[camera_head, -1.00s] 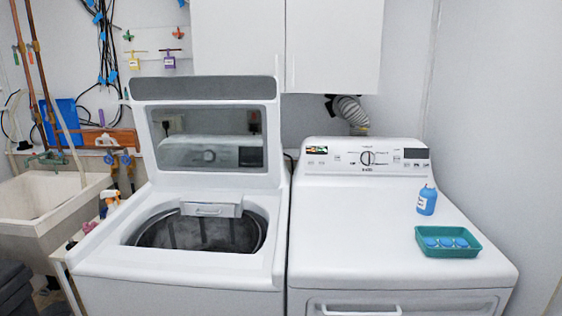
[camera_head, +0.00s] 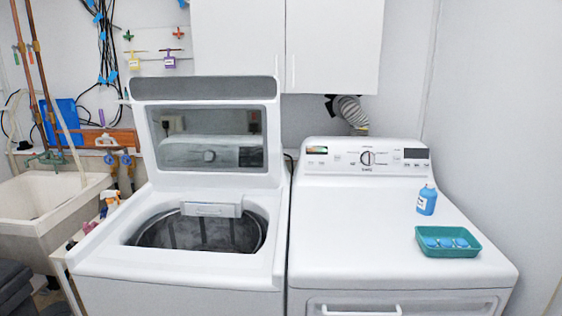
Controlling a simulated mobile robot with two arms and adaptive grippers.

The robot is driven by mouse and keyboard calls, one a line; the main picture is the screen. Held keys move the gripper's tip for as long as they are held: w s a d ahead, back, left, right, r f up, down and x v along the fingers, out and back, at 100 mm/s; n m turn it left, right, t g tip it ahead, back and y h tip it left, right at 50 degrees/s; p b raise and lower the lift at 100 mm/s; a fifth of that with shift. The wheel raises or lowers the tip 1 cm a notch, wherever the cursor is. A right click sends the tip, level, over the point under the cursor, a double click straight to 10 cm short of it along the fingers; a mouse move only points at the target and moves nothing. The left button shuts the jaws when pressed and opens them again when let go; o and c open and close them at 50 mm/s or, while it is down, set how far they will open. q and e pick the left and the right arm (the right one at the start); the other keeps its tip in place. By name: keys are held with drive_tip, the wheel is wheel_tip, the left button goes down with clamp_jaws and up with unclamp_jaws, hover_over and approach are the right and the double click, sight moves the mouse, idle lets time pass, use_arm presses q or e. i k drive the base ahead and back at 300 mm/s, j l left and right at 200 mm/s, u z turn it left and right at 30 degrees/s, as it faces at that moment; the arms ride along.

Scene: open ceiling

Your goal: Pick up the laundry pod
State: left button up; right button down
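Three blue laundry pods lie in a row in a green tray (camera_head: 448,254) on the right part of the dryer top. They are the left pod (camera_head: 430,243), the middle pod (camera_head: 446,243) and the right pod (camera_head: 461,243). Neither of my grippers shows in the head view.
A blue bottle (camera_head: 427,200) stands behind the tray on the white dryer (camera_head: 345,230). The dryer top left of the tray is clear. The washer (camera_head: 100,262) at left has its lid (camera_head: 206,88) raised. A sink (camera_head: 40,200) is at far left, and cabinets (camera_head: 335,45) hang above.

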sight(445, 244)
drive_tip(key=i+j, duration=0.6)
drive_tip(key=i+j+z, duration=0.1)
drive_tip(key=i+j, duration=0.45)
drive_tip(key=i, duration=0.3)
drive_tip(key=k+l+z, duration=0.1)
drive_tip(key=z, duration=0.3)
drive_tip(key=k+l+z, duration=0.1)
drive_tip(key=l+z, duration=0.45)
drive_tip(key=z, duration=0.2)
drive_tip(key=l+z, duration=0.35)
drive_tip(key=k+j, duration=0.05)
drive_tip(key=j, duration=0.05)
